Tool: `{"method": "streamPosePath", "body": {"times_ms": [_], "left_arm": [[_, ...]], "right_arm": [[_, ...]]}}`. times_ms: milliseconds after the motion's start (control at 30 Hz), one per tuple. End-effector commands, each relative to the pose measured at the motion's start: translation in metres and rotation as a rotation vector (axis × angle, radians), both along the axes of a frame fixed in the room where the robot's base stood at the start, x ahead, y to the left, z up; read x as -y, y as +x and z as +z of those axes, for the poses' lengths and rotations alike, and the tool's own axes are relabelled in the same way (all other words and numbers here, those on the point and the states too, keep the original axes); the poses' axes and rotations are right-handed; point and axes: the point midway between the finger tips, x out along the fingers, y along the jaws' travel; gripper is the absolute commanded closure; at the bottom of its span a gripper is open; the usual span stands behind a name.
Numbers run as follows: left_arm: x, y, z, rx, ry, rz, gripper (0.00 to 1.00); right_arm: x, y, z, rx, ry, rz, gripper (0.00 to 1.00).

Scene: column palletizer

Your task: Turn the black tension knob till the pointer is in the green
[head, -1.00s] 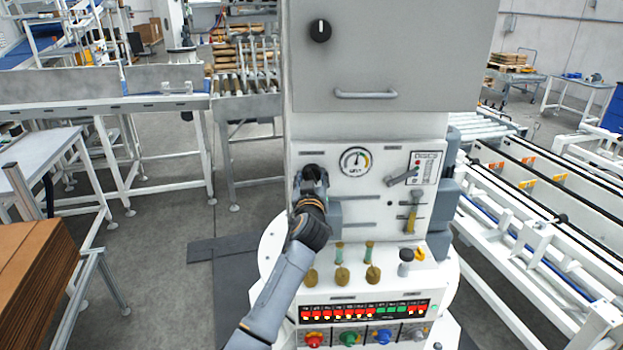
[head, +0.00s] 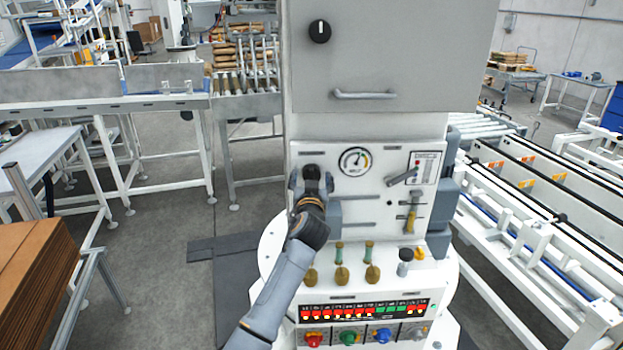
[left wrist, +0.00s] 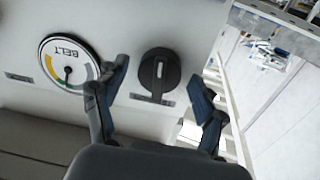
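The black tension knob (left wrist: 158,75) is round with a ridge and sits on the pale machine panel. It also shows in the head view (head: 311,173). My left gripper (left wrist: 160,82) is open, with one finger on each side of the knob and a visible gap on both sides. In the head view this gripper (head: 311,184) is in front of the panel. The round BELT gauge (left wrist: 68,63) is beside the knob and appears upside down in the wrist view. In the head view the gauge (head: 355,161) has its pointer near the top, close to the green band; I cannot tell whether it is inside.
A grey lever (head: 402,177) and a yellow-handled slider (head: 411,218) are right of the gauge. Below are several brass-coloured knobs (head: 342,275) and a row of coloured buttons (head: 348,338). A grey cabinet (head: 395,60) with a handle overhangs the panel.

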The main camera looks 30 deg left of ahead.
Motion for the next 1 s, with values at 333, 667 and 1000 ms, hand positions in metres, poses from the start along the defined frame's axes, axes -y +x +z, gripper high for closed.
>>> {"method": "streamPosePath", "body": {"times_ms": [333,667,1000], "left_arm": [[0.006,-0.008,-0.001,0.001,-0.002,-0.002,0.3],[0.039,-0.061,0.0,0.001,-0.003,-0.002,0.3],[0.063,-0.099,0.001,-0.001,-0.002,0.0,0.3]], "right_arm": [[0.002,-0.001,0.0,-0.001,-0.002,0.001,1.0],[0.001,0.0,0.0,-0.001,-0.001,0.0,1.0],[0.0,0.0,0.0,-0.001,0.0,0.0,1.0]]}}
